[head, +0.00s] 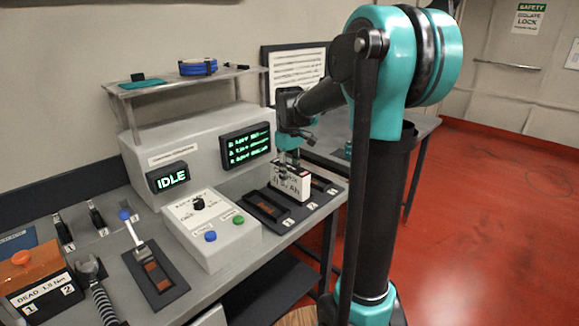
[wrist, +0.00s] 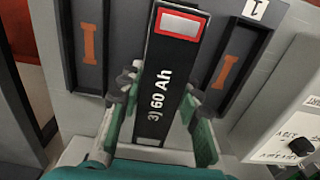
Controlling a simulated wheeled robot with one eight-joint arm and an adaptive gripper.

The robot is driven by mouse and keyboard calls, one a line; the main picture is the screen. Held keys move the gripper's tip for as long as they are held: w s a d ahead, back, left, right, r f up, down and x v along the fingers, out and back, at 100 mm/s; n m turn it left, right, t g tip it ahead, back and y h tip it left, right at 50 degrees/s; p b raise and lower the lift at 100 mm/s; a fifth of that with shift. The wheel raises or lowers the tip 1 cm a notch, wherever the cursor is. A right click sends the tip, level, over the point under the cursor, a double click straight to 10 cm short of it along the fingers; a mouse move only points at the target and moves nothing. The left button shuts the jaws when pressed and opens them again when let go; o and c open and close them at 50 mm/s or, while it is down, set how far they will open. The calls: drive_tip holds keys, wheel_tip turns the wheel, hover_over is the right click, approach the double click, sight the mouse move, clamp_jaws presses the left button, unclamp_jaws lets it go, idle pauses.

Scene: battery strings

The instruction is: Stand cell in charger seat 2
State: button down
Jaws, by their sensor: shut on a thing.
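My gripper (head: 289,158) is shut on a cell (head: 290,183) with a white face and black print. The cell is upright at the middle of the charger base, between two empty seats with orange marks. The right one in the wrist view is seat 1 (wrist: 228,72); the other empty seat (wrist: 88,45) is at left. The cell hides the middle seat, labelled 2 in the head view. I cannot tell if it touches the seat floor.
A control box (head: 210,228) with a knob and blue and green buttons stands beside the charger. The screen (head: 168,177) reads IDLE. A torque tool (head: 104,290), an orange-topped box (head: 35,275) labelled DEAD, and a dark tray (head: 155,272) are at left.

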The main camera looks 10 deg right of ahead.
drive_tip(key=shift+f, duration=0.3)
drive_tip(key=shift+f, duration=0.15)
drive_tip(key=c, duration=1.1)
unclamp_jaws()
drive_tip(key=shift+o, duration=0.2)
wheel_tip(320, 180, up, 12)
drive_tip(key=shift+r, duration=0.15)
